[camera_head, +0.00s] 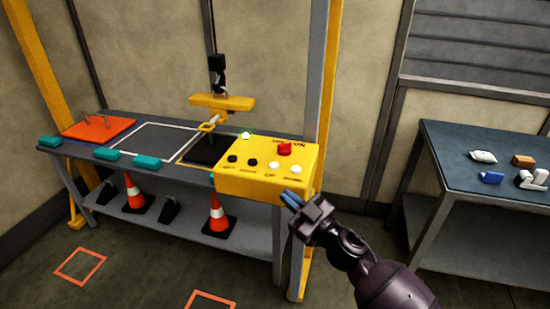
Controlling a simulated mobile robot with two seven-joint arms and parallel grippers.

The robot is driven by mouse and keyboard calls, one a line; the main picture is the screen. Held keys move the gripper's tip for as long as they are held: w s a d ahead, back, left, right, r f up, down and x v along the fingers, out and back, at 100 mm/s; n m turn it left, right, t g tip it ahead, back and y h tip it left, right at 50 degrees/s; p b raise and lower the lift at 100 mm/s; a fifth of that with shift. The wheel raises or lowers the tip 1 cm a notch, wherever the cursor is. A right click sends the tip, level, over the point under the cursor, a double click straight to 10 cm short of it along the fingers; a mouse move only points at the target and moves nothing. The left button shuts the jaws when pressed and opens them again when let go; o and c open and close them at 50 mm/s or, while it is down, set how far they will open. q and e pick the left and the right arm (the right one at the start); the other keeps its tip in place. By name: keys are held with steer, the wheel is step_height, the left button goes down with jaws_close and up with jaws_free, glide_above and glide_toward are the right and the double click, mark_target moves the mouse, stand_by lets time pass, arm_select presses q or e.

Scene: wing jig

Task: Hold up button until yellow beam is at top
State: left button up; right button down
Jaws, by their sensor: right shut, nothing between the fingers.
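A yellow control box (262,185) stands at the right end of the grey bench. Its sloped face carries two black buttons, two white buttons (285,168) and a red button (284,149); I cannot read which is the up button. The yellow beam (222,102) hangs level from a hook, low over the bench, with a yellow link below it. My right gripper (288,197) is shut and empty, at the lower right front of the box. I cannot tell whether its fingertips touch the box. My left gripper is not in view.
The bench (175,193) bears an orange plate (98,128) with handles and teal blocks (147,162). Orange cones (218,215) stand on its lower shelf. Yellow posts (325,90) flank it. A table (455,165) at right holds several small parts. Floor between is clear.

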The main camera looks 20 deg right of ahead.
steer(key=w+a+r+n+g+y+p, duration=0.1)
steer(key=w+a+r+n+g+y, duration=0.2)
steer(key=a+r+n+g+y, duration=0.25)
step_height(320, 180, up, 6)
steer(key=r+g+h+p, duration=0.15)
steer(key=g+h, duration=0.35)
steer(key=h, duration=0.5)
glide_above(274, 166)
steer(key=f, duration=0.1)
steer(key=shift+w+n+p, duration=0.1)
steer(key=shift+n+p, duration=0.3)
steer(key=shift+n, duration=0.05)
steer(key=shift+f, duration=0.2)
steer(key=shift+g, duration=0.25)
step_height(274, 166, down, 6)
steer(key=b, duration=0.6)
steer(key=shift+f, duration=1.25)
